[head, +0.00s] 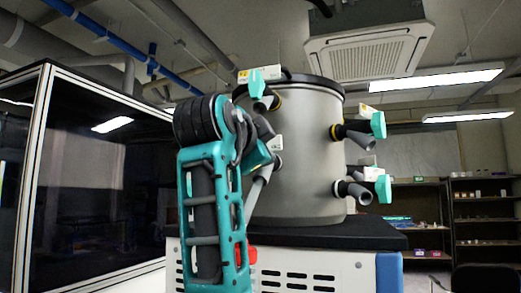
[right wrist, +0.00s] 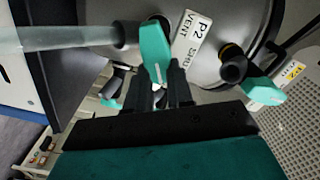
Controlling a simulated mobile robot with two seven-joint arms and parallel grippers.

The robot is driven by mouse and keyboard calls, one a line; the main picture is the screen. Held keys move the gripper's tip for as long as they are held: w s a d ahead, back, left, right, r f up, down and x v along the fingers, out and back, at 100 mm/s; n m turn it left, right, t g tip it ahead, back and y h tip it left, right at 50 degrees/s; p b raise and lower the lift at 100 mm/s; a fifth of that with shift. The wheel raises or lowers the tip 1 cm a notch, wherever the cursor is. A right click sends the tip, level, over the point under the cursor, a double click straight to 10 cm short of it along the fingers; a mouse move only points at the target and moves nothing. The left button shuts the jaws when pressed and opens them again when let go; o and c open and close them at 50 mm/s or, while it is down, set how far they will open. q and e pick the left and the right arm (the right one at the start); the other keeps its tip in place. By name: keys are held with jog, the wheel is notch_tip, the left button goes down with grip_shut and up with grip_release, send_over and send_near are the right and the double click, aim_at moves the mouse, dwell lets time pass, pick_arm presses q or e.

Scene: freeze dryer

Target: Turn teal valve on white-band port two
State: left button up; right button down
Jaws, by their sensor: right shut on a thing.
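A pale tube (right wrist: 65,37) runs left from this port. In the head view my right arm stands in front of the steel drum (head: 305,140) and hides most of this port and the gripper. The port's band colour cannot be made out. My left gripper is not in view.
Other teal valves show in the head view at the upper left (head: 257,84), upper right (head: 378,124) and lower right (head: 383,188) of the drum. A dark-glass cabinet (head: 95,190) stands at the left. Shelves (head: 485,215) are behind at the right.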

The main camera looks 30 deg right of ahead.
jog(key=c, duration=1)
grip_release()
jog(key=b+v, duration=0.1)
jog(key=v, duration=1.2)
jog(key=shift+b, duration=0.3)
